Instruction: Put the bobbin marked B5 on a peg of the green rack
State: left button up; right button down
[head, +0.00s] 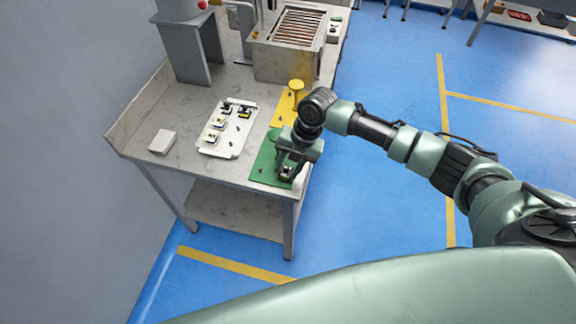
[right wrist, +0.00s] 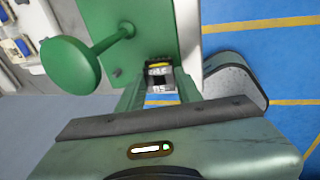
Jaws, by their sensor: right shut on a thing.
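My right gripper (head: 289,168) is over the near part of the green rack (head: 263,172) at the table's front right. In the right wrist view my right gripper (right wrist: 159,88) is shut on a small bobbin (right wrist: 159,72) with black and yellow parts and a pale marked face. The marking is too small to read surely. The green rack (right wrist: 144,14) lies behind it, with a green round-topped post (right wrist: 72,66) and a small dark peg (right wrist: 118,73). I cannot tell whether the bobbin touches the rack or a peg. My left gripper is not in view.
A white tray (head: 236,143) with several bobbins lies left of the green rack. A yellow rack (head: 285,116) with a yellow round-topped post stands behind it. A pale block (head: 162,141) lies at the left. A boxy machine (head: 283,62) stands at the back.

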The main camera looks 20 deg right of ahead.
jog(key=c, duration=0.9)
grip_release()
jog(key=b+v, duration=0.1)
jog(key=v, duration=0.6)
jog(key=shift+d+r, duration=0.15)
jog(key=shift+r, duration=0.25)
